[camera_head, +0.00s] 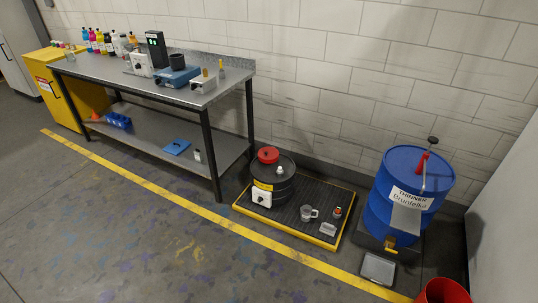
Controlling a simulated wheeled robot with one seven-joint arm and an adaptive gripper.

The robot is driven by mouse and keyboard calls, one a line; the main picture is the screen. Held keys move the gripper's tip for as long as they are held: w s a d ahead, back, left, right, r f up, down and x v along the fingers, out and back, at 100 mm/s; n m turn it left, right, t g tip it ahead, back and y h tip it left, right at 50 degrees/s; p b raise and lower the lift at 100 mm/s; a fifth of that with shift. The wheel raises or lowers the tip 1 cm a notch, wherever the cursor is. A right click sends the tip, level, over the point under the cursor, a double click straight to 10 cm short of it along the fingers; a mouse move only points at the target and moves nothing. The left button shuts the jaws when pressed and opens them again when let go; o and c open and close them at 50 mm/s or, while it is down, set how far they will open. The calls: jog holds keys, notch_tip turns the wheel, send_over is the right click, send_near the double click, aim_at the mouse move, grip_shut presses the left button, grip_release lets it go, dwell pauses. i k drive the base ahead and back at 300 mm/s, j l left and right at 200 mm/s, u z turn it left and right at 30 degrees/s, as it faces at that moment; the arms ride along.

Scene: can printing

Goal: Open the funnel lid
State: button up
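A small black drum (284,184) with a yellow band stands on a spill pallet (324,195) right of the workbench. A red round piece (268,155), which looks like the funnel with its lid, sits on top of the drum toward its back left. It is small in the view. It looks closed from here, but I cannot make out a hinge or handle. My gripper is not in view.
A metal workbench (150,85) holds bottles and instruments. A mug (307,213) and small items stand on the pallet. A blue thinner drum (400,202) with a pump stands at right, a tray (378,269) before it. A red bucket (445,292) is front right. The front floor is clear.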

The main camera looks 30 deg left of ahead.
aim_at(268, 151)
jog(key=i+j+u, duration=0.1)
jog(key=i+j, duration=0.35)
jog(key=j, duration=0.45)
jog(key=i+j+u, duration=0.15)
jog(key=i+j, duration=0.35)
jog(key=j, duration=0.35)
jog(key=i+j+u, duration=0.1)
jog(key=i+j, duration=0.45)
jog(key=j, duration=0.3)
jog(key=i+j+u, duration=0.1)
jog(key=i+j, duration=0.45)
jog(key=j, duration=0.2)
jog(key=i+j+u, duration=0.1)
jog(key=i+j, duration=0.5)
jog(key=j, duration=0.15)
